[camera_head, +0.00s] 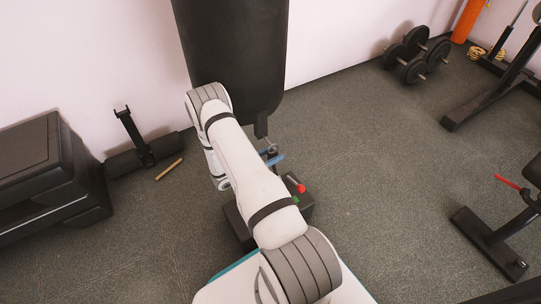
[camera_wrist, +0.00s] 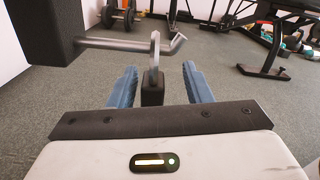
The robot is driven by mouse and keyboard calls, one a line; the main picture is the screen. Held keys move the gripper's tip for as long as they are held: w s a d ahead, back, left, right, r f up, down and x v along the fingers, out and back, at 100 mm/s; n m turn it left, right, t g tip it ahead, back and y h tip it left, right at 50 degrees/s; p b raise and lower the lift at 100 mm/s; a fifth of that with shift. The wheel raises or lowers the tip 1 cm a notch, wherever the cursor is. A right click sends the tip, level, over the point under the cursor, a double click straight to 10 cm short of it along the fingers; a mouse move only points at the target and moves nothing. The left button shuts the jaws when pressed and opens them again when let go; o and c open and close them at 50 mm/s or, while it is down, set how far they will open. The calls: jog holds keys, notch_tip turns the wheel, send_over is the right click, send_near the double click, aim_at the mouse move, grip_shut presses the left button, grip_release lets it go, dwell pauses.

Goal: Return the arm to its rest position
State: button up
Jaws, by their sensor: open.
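My gripper (camera_wrist: 159,70) is open in the wrist view, with its two blue fingers apart. A black block with an upright flat metal piece (camera_wrist: 153,88) shows between the fingers, with gaps on both sides. I cannot tell how far beyond them it lies. A metal rod (camera_wrist: 112,44) runs from a dark padded block (camera_wrist: 45,28) at upper left to the metal piece. In the head view my white arm stretches away from the camera, and my gripper (camera_head: 271,159) is by the lower end of a big black hanging shape (camera_head: 235,55).
Under the arm is a dark box (camera_head: 238,224) with a red piece (camera_head: 300,188) beside it. A black bench-like block (camera_head: 50,165) stands at left, near a yellow stick (camera_head: 169,169). Dumbbells (camera_head: 416,54) and gym frames stand at right.

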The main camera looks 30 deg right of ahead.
jog(key=a+p, duration=0.1)
jog(key=a, duration=0.2)
jog(key=a+p, duration=0.1)
jog(key=a, duration=0.2)
jog(key=shift+w+a+r, duration=0.15)
jog(key=shift+w+a, duration=0.05)
jog(key=shift+a, duration=0.05)
jog(key=s+a+r+m+g+y+p, duration=0.2)
jog(key=r+m+y+p, duration=0.4)
jog(key=r, duration=1.2)
jog(key=s+a+r+m+g+y+p, duration=0.1)
jog(key=s+a+r+m+g+p, duration=0.2)
jog(key=r+p, duration=1.1)
jog(key=s+a+r+m+t+y+p, duration=0.3)
jog(key=s+a+r+p, duration=0.1)
jog(key=r, duration=1)
jog(key=s+a+r+m+t+y+p, duration=0.2)
jog(key=s+a+r+m+y+p, duration=0.2)
jog(key=r, duration=1)
jog(key=s+a+r+m+t+y+p, duration=0.3)
jog(key=s+a+r+y+p, duration=0.1)
jog(key=r, duration=1)
jog(key=s+a+p, duration=0.1)
jog(key=s+p, duration=0.1)
jog(key=shift+s+m+t+p, duration=0.3)
jog(key=shift+s+m, duration=0.1)
jog(key=shift+c, duration=0.3)
